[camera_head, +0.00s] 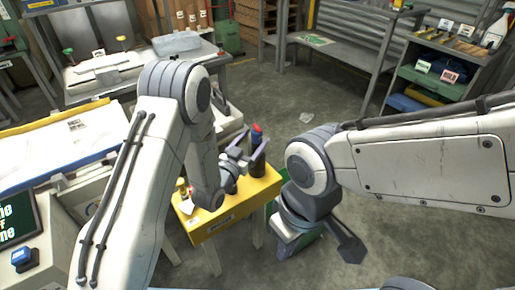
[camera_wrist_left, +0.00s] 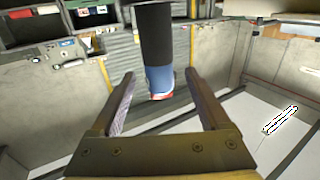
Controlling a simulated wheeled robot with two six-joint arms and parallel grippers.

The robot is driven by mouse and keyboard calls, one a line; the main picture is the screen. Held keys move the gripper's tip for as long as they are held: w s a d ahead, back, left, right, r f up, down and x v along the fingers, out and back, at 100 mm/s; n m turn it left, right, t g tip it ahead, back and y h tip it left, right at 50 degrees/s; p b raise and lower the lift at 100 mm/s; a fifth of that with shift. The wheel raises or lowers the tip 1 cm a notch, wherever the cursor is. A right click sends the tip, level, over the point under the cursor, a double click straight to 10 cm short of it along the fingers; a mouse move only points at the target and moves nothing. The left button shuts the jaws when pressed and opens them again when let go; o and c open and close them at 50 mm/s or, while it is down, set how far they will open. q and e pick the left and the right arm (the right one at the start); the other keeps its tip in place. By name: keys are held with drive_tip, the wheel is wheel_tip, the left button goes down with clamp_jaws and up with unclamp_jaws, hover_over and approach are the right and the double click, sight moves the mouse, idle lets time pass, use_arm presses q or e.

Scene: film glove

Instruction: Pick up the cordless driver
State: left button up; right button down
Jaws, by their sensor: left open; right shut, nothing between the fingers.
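A dark upright cylinder (camera_head: 257,163) with a blue and red top stands on a small yellow-topped stand (camera_head: 232,212). I cannot tell for sure whether it is the cordless driver. My left gripper (camera_head: 249,151) is open, with its fingers close around the cylinder in the head view. In the left wrist view the dark cylinder (camera_wrist_left: 155,38) with its blue and red end shows between and beyond the open fingers (camera_wrist_left: 160,77); no contact is clear. My right gripper (camera_head: 350,250) is shut and empty, low and to the right of the stand.
A small yellow item (camera_head: 182,187) with a white and red piece sits at the stand's left end. A workbench (camera_head: 75,140) lies left, a grey bench (camera_head: 330,50) behind, and a shelf (camera_head: 440,75) back right. Open floor (camera_head: 290,95) lies behind the stand.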

use_arm(q)
drive_tip(key=shift+x, duration=1.4)
clamp_jaws()
drive_tip(key=shift+r, duration=0.1)
